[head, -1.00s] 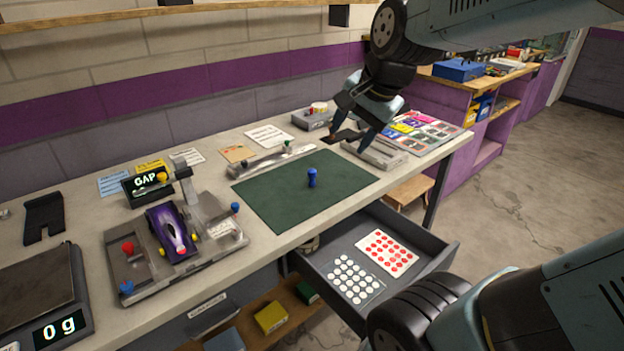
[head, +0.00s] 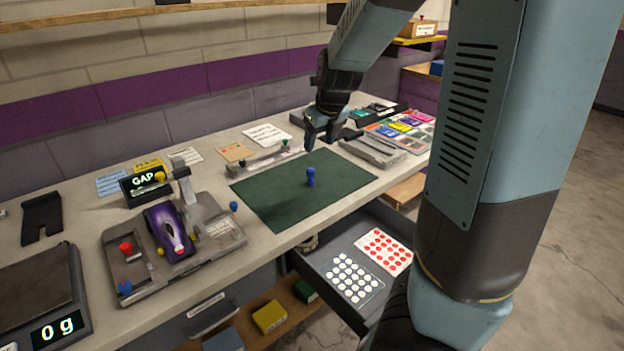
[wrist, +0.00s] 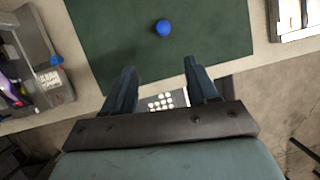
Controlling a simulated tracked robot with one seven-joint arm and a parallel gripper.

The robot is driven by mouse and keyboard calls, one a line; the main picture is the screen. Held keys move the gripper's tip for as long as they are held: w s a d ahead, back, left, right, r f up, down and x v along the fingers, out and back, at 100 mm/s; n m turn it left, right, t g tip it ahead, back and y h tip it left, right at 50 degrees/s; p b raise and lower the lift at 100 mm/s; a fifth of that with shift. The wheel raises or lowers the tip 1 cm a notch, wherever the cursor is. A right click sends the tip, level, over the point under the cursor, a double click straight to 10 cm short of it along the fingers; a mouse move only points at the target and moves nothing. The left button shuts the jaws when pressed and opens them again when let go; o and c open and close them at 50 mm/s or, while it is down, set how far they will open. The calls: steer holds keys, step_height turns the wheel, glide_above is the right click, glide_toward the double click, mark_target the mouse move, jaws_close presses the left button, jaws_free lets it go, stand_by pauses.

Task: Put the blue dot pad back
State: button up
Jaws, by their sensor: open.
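A small blue upright piece (head: 311,177) with a rounded top stands on the dark green mat (head: 265,199). It shows from above as a blue round shape (wrist: 163,27) in the wrist view. I see no sheet of blue dots. The drawer (head: 318,262) below the mat is open, with a sheet of white dots (head: 352,278) and a sheet of red dots (head: 385,251) in it. My gripper (head: 318,145) is open and empty, pointing down, raised above the bench. In the wrist view its fingers (wrist: 159,72) are apart, with the blue piece beyond their tips.
A grey track fixture (head: 225,240) with a purple car (head: 170,232) stands left of the mat. A scale (head: 45,300) reads 0 g at the far left. A grey tray (head: 375,150) and coloured cards (head: 405,128) lie right of the mat. My arm hides the drawer's right side.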

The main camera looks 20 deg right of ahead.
steer(key=w+m, duration=0.2)
glide_toward(310, 169)
steer(key=shift+f, duration=1.15)
steer(key=shift+m+h, duration=0.3)
steer(key=shift+w+x, duration=0.25)
steer(key=shift+x, duration=1.8)
steer(key=shift+w+x, duration=0.2)
steer(key=shift+x, duration=1.8)
steer(key=shift+a+r, duration=0.15)
steer(key=shift+r, duration=0.05)
steer(key=shift+c, duration=0.2)
jaws_close()
